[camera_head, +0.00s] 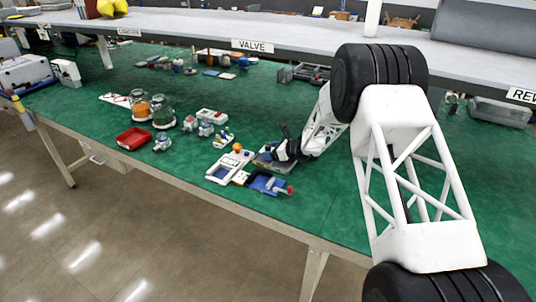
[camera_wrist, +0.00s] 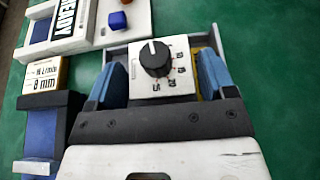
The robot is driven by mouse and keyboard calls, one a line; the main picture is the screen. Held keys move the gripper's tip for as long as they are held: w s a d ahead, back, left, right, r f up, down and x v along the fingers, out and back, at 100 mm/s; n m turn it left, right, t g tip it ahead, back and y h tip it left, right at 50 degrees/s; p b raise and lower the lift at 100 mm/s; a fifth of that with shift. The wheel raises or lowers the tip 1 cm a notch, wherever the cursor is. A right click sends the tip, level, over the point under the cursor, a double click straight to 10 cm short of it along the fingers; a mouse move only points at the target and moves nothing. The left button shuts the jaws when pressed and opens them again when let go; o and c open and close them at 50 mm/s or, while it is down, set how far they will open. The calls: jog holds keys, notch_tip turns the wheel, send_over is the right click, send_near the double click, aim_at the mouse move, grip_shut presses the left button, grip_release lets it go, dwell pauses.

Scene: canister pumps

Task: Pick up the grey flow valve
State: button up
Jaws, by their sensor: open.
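My gripper (camera_wrist: 160,72) is open, with one blue finger on each side of the block. I cannot tell whether the fingers touch it. In the head view my gripper (camera_head: 284,151) is low over the grey tray and hides most of the block. The block's lower part is hidden behind the dark gripper bar.
Glass jars (camera_head: 163,117) and a red bin (camera_head: 133,138) stand farther left. A shelf (camera_head: 200,24) runs behind.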

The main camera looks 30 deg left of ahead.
dwell(0.3)
jog(key=c, duration=0.7)
jog(key=shift+c, duration=0.2)
jog(key=shift+r, duration=0.7)
notch_tip(320, 180, up, 2)
jog(key=shift+r, duration=0.1)
jog(key=s+d, duration=0.3)
jog(key=s, duration=0.1)
jog(key=s+d+r, duration=0.1)
jog(key=s+d, duration=0.2)
jog(key=s, duration=0.1)
jog(key=s+d, duration=0.3)
jog(key=s, duration=0.1)
jog(key=shift+s+d+r, duration=0.2)
jog(key=shift+s+d, duration=0.15)
